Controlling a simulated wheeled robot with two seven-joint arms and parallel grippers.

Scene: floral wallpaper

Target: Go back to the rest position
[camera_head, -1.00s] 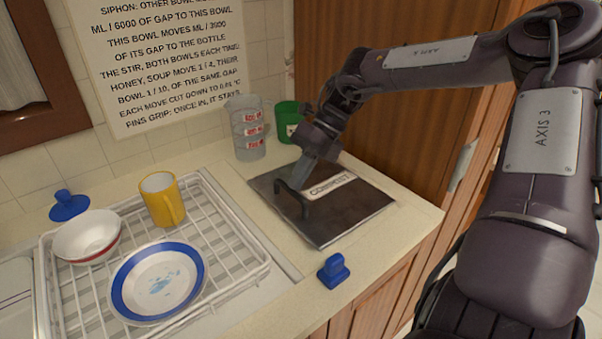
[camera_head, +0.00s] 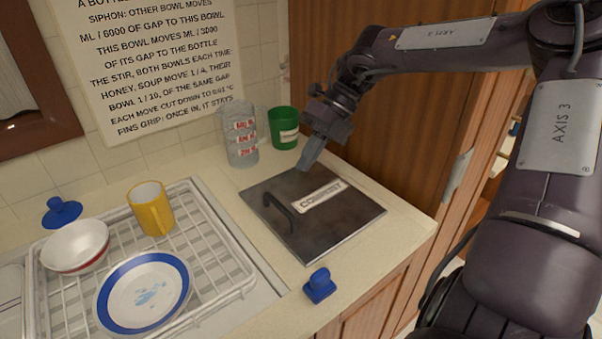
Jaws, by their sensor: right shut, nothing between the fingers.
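My right gripper (camera_head: 306,165) is shut and empty. Its fingers point down above the back part of the dark compost lid (camera_head: 318,231), apart from the lid's black handle (camera_head: 279,211). The lid lies flat on the counter with a pale label reading COMPOST. My left gripper is not in view.
A clear measuring jug (camera_head: 240,137) and a green cup (camera_head: 284,128) stand behind the lid. A blue knobbed object (camera_head: 319,286) sits at the counter's front edge. At left, a white dish rack (camera_head: 215,247) holds a yellow mug (camera_head: 150,208), a bowl (camera_head: 75,245) and a blue-rimmed plate (camera_head: 182,291).

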